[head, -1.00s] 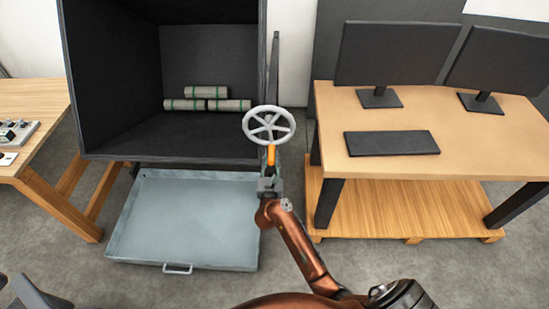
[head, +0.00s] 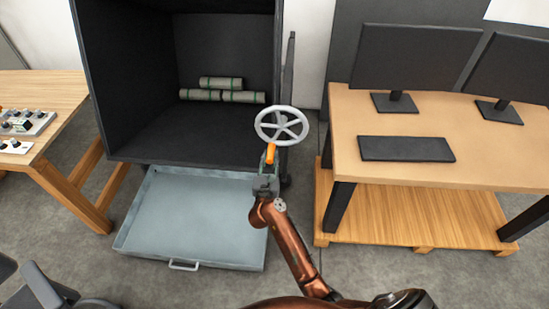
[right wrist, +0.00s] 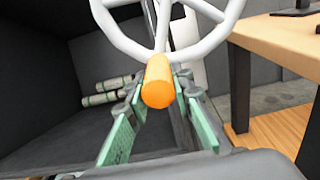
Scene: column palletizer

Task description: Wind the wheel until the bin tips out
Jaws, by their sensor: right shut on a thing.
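The pale grey spoked wheel (head: 281,126) stands at the right side of the large dark bin (head: 130,90), with an orange handle (head: 270,153) at its lower left. My right gripper (head: 268,170) reaches up from below and is shut on the orange handle. The right wrist view shows the handle (right wrist: 157,82) between the green-padded fingers, with the wheel rim behind it. The bin's open side faces me. Three grey cylinders (head: 222,90) with green bands lie stacked inside at its back.
A shallow grey-blue tray (head: 190,220) with a front handle lies empty below the bin. A wooden desk (head: 430,165) with two monitors and a keyboard stands to the right. A wooden table (head: 50,100) with controls stands at the left.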

